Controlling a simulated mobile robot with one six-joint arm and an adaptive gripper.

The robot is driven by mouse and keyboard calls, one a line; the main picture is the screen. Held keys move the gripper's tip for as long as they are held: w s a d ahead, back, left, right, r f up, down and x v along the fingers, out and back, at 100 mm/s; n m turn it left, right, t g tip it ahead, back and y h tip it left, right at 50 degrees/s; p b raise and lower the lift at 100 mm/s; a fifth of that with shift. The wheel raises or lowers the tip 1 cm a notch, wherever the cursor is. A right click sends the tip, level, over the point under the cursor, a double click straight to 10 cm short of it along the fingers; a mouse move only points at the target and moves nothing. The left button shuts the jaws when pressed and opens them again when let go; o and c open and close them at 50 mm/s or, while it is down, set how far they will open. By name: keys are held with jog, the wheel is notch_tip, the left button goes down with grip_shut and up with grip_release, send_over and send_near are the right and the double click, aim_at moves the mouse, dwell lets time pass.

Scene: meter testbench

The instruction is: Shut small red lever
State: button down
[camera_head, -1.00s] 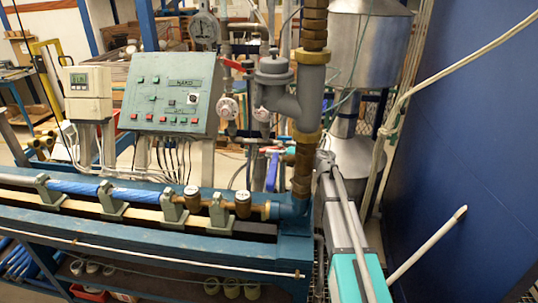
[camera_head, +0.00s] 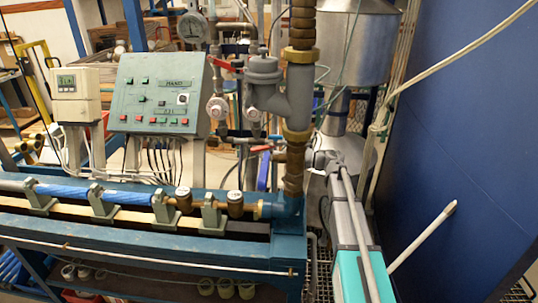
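A small red lever (camera_head: 261,148) shows behind the brass lower part of the vertical pipe, at the right end of the bench. It lies roughly level, and the pipe partly hides its right end. A second red lever (camera_head: 228,65) sits higher up, left of the grey valve body, tilted slightly. A blue lever (camera_head: 263,172) hangs upright below the small red one. My gripper is not in view, so its distance from the levers cannot be told.
A green control panel (camera_head: 160,92) and a white meter box (camera_head: 78,97) stand left of the levers. The thick vertical pipe (camera_head: 298,100) stands in front. The blue bench (camera_head: 130,240) runs along the front. A teal-ended unit (camera_head: 362,275) and a blue wall (camera_head: 460,150) are right.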

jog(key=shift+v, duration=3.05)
